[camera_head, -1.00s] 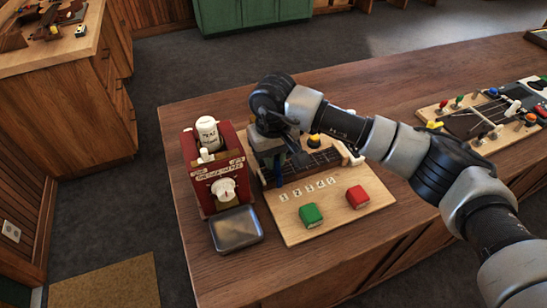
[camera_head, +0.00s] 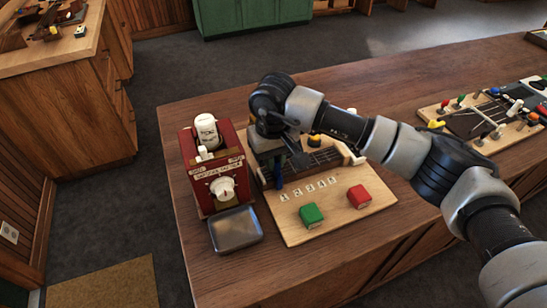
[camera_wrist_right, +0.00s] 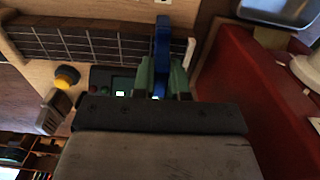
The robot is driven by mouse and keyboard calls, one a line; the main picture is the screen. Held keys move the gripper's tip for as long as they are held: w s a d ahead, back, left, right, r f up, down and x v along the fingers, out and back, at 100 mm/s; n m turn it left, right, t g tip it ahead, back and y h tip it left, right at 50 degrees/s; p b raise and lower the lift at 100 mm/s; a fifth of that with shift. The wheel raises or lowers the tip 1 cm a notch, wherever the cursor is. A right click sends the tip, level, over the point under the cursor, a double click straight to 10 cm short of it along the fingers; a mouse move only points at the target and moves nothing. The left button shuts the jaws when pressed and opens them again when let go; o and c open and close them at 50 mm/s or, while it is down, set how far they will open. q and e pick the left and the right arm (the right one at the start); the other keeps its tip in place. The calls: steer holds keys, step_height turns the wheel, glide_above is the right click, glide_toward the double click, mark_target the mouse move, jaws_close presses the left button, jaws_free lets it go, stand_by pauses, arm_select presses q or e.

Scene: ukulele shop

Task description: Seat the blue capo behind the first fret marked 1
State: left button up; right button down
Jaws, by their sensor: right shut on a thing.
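My right gripper (camera_head: 277,165) is shut on the blue capo (camera_head: 278,181), at the left end of the fretted neck (camera_head: 322,161). In the right wrist view, the blue capo (camera_wrist_right: 161,40) stands upright between the green fingertips (camera_wrist_right: 162,74) and reaches across the neck's end (camera_wrist_right: 80,43), near a pale strip (camera_wrist_right: 190,52). I cannot tell whether it touches the strings. Number tiles (camera_head: 308,188) lie on the board in front of the neck; the arm hides part of the neck in the head view. My left gripper is out of view.
A red box with a white knob (camera_head: 213,172) stands close left of the board, with a metal tray (camera_head: 236,229) in front. Green (camera_head: 311,215) and red (camera_head: 358,197) blocks sit on the board (camera_head: 290,233). Another fretted board (camera_head: 462,127) lies to the right.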

steer(key=shift+f, duration=0.2)
steer(key=c, duration=1.4)
jaws_free()
steer(key=shift+r+p, duration=1.6)
steer(key=shift+r, duration=3.95)
steer(key=shift+s+f, duration=0.1)
